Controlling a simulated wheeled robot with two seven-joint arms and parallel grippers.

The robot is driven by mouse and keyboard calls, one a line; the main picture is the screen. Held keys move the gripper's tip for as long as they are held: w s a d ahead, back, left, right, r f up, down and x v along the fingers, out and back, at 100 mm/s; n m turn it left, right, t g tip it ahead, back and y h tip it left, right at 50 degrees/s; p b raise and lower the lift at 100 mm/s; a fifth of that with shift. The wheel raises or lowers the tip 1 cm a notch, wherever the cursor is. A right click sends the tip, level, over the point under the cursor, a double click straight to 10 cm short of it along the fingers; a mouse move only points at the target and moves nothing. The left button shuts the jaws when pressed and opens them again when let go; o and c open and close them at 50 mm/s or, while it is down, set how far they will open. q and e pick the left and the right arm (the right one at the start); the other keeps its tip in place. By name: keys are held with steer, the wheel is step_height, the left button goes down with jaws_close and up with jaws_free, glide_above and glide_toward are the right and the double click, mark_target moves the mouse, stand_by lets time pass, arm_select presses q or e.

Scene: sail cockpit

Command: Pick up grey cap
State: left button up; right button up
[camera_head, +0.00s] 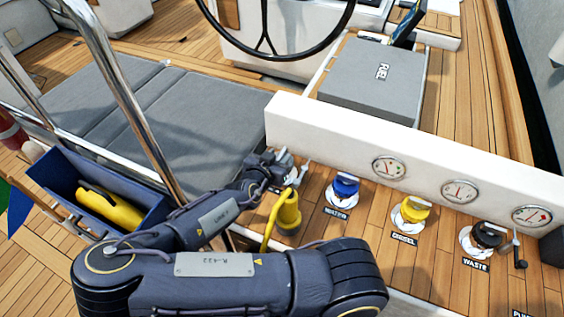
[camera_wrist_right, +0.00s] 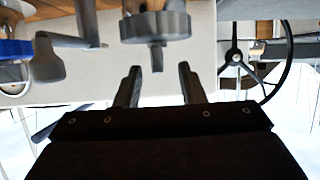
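The grey cap (camera_wrist_right: 155,27) is at the top centre of the right wrist view, a ribbed round piece with a short stem toward me. My right gripper (camera_wrist_right: 161,76) is open, its two fingers apart. The stem tip lies close to the gap between the fingertips; I see nothing held. In the head view my right gripper (camera_head: 272,163) is at the left end of the row of deck fittings. The grey cap (camera_head: 285,158) is largely hidden there by the gripper. My left gripper is not in view.
A grey lever (camera_wrist_right: 47,62) sits beside the cap. A yellow fitting with a hose (camera_head: 288,213) stands close to my right wrist. Blue (camera_head: 345,186), yellow (camera_head: 412,209) and dark (camera_head: 487,235) caps line the deck. A white gauge panel (camera_head: 330,134) rises behind them.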

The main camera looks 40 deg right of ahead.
steer(key=shift+x, duration=1.5)
steer(key=shift+s+f, duration=0.1)
steer(key=shift+f, duration=0.05)
steer(key=shift+c, duration=0.2)
jaws_close()
steer(key=shift+r+p, duration=0.2)
steer(key=shift+p, duration=0.1)
